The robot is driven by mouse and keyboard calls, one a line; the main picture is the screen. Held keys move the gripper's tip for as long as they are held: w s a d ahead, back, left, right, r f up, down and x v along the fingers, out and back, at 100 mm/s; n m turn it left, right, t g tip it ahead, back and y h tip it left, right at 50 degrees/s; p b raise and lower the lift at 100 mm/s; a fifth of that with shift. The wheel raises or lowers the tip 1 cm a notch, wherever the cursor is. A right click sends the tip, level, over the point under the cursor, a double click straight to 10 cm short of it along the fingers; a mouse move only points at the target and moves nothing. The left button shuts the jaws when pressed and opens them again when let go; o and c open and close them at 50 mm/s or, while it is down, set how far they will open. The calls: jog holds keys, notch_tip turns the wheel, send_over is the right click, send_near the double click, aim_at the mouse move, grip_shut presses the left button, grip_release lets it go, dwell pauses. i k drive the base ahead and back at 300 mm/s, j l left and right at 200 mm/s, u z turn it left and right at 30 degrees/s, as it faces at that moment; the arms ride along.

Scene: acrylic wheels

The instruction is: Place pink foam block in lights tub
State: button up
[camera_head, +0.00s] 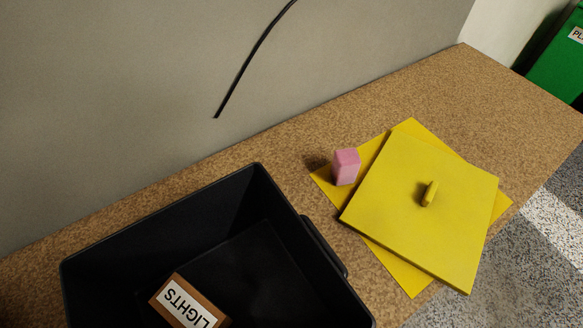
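A small pink foam block (346,166) stands upright on the left part of a flat yellow sheet (324,178), just left of a yellow board. A black tub (258,176) stands on the counter at the lower left. A card reading "LIGHTS" (189,303) shows at the tub's lower part and appears upside down. The inside of the tub that shows holds no pink block. The tub's near end is cut off by the bottom edge. My gripper is not in view.
A yellow board with a small knob (430,193) lies on the yellow sheet. The cork-patterned counter (470,95) is clear at the back right. A grey wall (110,100) with a dark cable (245,66) runs behind. A green bin (560,65) stands at the far right.

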aim_at(270, 290)
jog(key=l+u, duration=0.1)
jog(key=u, duration=0.25)
jog(key=i+l+u, duration=0.1)
jog(key=u, duration=0.25)
jog(key=l+u, duration=0.3)
jog(key=l, duration=0.7)
jog(key=i+l+z, duration=0.25)
jog(key=l, duration=0.15)
jog(key=k, duration=0.1)
